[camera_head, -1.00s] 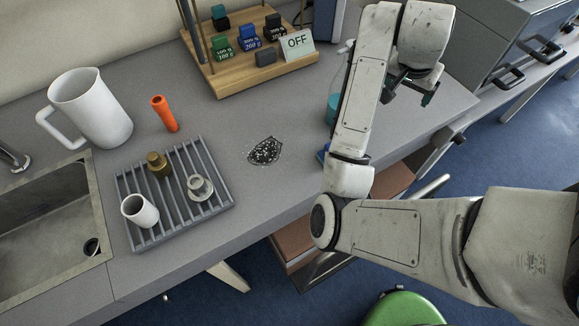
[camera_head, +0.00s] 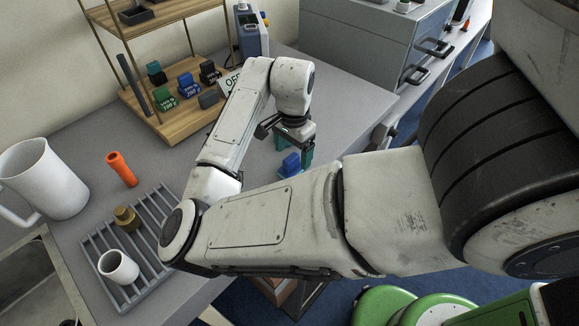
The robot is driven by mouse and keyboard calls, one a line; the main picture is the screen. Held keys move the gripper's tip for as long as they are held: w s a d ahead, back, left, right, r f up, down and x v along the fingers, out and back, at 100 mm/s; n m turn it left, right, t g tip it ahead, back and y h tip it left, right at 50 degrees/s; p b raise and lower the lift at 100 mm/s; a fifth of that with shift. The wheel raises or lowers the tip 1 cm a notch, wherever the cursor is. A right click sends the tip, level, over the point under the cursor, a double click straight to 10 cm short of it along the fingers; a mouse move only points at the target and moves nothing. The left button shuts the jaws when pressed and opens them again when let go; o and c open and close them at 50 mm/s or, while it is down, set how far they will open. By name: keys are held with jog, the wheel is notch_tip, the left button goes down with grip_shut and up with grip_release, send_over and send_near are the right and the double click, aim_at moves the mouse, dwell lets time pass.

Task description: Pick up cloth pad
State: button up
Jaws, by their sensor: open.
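A small blue object (camera_head: 290,164), which looks like the cloth pad, lies on the grey bench top near its front edge. My gripper (camera_head: 296,154) points down over it with its teal fingertips apart. The fingertips show on either side of the blue object; I cannot tell whether they touch it. Nothing is visibly held. Part of the blue object's outline is hard to make out beside the fingers.
My arm covers the bench middle. A slatted grey rack (camera_head: 157,207) holds a white cup (camera_head: 118,267) and a brass weight (camera_head: 126,219). An orange tube (camera_head: 122,169), white jug (camera_head: 42,180) and wooden shelf (camera_head: 178,118) stand left. Bench right of the gripper is clear.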

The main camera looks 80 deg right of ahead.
aim_at(291, 157)
jog(key=shift+w+d+f+p, duration=0.15)
jog(key=shift+f+p, duration=0.15)
jog(key=shift+f, duration=1.05)
jog(key=shift+w+d+f+p, duration=0.15)
jog(key=shift+f+p, duration=0.15)
jog(key=shift+f, duration=1.05)
jog(key=c, duration=1.1)
jog(key=shift+r, duration=0.1)
jog(key=shift+r, duration=0.55)
jog(key=shift+s+a+r+b, duration=0.15)
jog(key=shift+s+a+r, duration=0.85)
jog(key=shift+s+r, duration=1.05)
jog(key=shift+s+a+r+b, duration=0.1)
jog(key=shift+s+a+r, duration=0.85)
jog(key=shift+s+r, duration=1.1)
jog(key=shift+s+a+r+b, duration=0.15)
jog(key=shift+s+a+r, duration=0.85)
jog(key=shift+s+r, duration=1.05)
jog(key=shift+s+f, duration=0.25)
jog(key=shift+f, duration=0.05)
